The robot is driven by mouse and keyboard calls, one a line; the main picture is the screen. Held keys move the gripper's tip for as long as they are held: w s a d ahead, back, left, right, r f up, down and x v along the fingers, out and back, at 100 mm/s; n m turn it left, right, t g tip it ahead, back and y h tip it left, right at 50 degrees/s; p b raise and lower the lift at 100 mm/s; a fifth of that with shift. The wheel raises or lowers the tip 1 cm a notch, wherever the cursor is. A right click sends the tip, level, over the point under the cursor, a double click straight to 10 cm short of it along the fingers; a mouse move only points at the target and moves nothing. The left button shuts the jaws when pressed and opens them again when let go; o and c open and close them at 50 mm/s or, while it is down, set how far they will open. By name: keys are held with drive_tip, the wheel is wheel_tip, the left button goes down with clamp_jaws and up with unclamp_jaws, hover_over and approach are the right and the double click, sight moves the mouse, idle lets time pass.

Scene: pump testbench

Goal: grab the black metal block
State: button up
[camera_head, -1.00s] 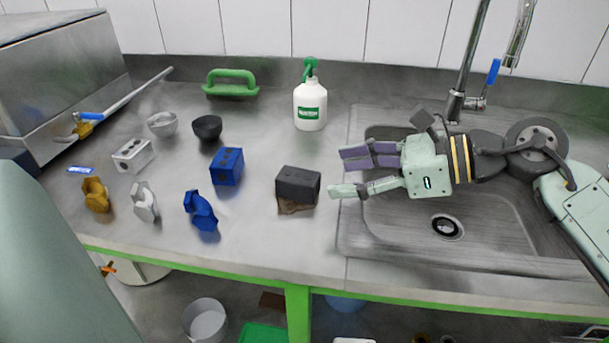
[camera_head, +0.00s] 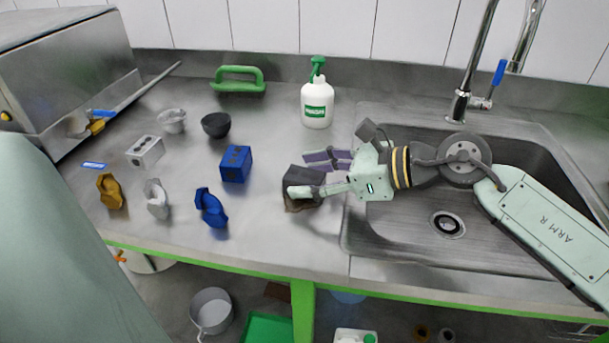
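The black metal block (camera_head: 297,178) sits on the steel counter, left of the sink, with a brownish patch under its front edge. My gripper (camera_head: 304,174) reaches in from the right at block height. Its fingers are spread, one in front of the block and the other behind it. The near finger overlaps the block in the picture and hides part of it. I cannot tell whether either finger touches the block.
A blue block (camera_head: 236,164) and a blue part (camera_head: 211,208) stand to the left, with grey and yellow parts beyond. A white pump bottle (camera_head: 317,102) stands behind. The sink (camera_head: 460,185) lies under my arm. The green counter edge (camera_head: 200,256) is in front.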

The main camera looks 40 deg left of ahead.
clamp_jaws()
idle(0.5)
drive_tip(key=shift+r, duration=0.1)
